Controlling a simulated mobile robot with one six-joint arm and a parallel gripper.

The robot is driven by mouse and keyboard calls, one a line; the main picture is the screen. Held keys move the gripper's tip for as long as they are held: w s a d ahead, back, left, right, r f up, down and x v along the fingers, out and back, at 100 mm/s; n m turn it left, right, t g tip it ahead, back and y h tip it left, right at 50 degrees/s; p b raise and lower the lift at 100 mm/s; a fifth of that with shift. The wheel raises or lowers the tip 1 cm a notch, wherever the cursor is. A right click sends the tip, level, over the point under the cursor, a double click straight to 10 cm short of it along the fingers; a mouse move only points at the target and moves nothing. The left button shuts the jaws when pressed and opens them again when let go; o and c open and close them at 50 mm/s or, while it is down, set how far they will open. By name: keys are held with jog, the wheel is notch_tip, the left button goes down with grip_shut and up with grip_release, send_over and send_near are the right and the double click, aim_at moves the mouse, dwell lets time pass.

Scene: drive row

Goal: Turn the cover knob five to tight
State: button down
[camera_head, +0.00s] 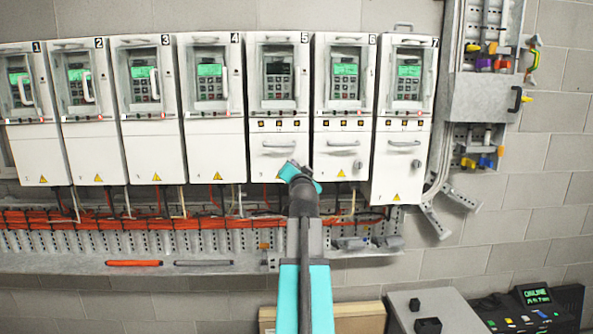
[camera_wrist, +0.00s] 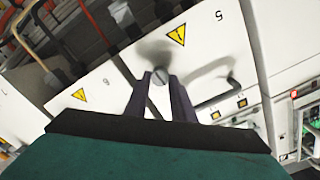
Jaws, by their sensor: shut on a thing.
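Drive five (camera_head: 278,125) is a white cabinet in the row, with a dark screen and a lower cover (camera_head: 268,158) that has a handle. In the wrist view its cover (camera_wrist: 133,66) fills the middle, with a "5" and a yellow warning sign. The cover knob (camera_wrist: 160,75) is grey and round with a slot. My gripper (camera_wrist: 161,82) has a dark finger on each side of the knob and is shut on it. In the head view my gripper (camera_head: 297,172) is at the lower right of drive five's cover and hides the knob.
Drive six (camera_head: 343,125) and drive seven (camera_head: 404,125) stand to the right, with knobs on their covers. Orange cables (camera_head: 150,215) run below the row. A tool panel (camera_head: 487,95) hangs at right. A console (camera_head: 530,312) stands at lower right.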

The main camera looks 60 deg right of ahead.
jog(key=shift+d+r, duration=0.1)
jog(key=shift+r, duration=0.1)
dwell(0.3)
jog(key=c, duration=1.5)
grip_release()
jog(key=shift+d+f, duration=0.15)
jog(key=b+v, duration=0.8)
jog(key=v, duration=0.6)
jog(key=shift+w+b, duration=0.1)
jog(key=shift+b, duration=0.3)
